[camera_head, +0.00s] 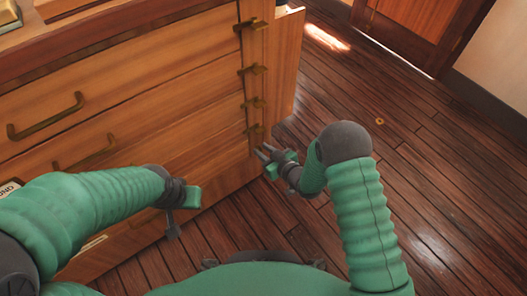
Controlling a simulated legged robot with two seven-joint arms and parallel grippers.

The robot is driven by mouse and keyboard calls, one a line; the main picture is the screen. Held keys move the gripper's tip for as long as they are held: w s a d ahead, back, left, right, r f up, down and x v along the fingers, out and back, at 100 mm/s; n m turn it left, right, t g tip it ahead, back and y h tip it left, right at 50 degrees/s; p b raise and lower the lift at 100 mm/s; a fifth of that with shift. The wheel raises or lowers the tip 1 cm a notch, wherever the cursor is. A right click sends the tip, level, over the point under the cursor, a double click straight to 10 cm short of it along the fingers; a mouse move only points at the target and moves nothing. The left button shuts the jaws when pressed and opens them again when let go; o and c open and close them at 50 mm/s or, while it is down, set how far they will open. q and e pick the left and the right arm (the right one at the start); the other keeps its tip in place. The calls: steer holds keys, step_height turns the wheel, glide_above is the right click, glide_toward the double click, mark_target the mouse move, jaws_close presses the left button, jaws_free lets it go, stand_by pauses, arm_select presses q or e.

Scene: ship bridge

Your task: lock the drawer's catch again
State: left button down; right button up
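A wooden drawer cabinet (150,110) fills the left, its drawer fronts looking flush. Several brass catches sit one above another on the upright strip at its right edge; the lowest catch (254,130) is just above my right gripper. Whether each catch is locked is too small to tell. My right gripper (264,154) is beside the strip, its small dark fingers apart with nothing visible between them. Contact with the cabinet cannot be told. My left gripper (181,212) hangs before the lower drawers, away from the catches; its finger opening is unclear.
Brass pull handles (45,117) stick out from the drawer fronts. A wooden side panel (287,60) stands right of the catch strip. A door (410,25) is at the back.

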jaws_close()
steer(key=shift+r, duration=0.1)
steer(key=shift+w+d+f+m+g+y+b, duration=0.25)
steer(key=shift+m+y, duration=0.95)
steer(key=shift+m, duration=1)
steer(key=shift+w+d+f+m+g+y+b, duration=0.2)
steer(key=shift+d+f+m+y+b, duration=0.2)
steer(key=shift+m+y, duration=1.3)
steer(key=shift+w+d+f+m+g+y+b, duration=0.25)
steer(key=shift+m+y, duration=0.45)
steer(key=shift+m, duration=2)
steer(key=shift+s+m, duration=0.1)
steer(key=shift+m, duration=0.2)
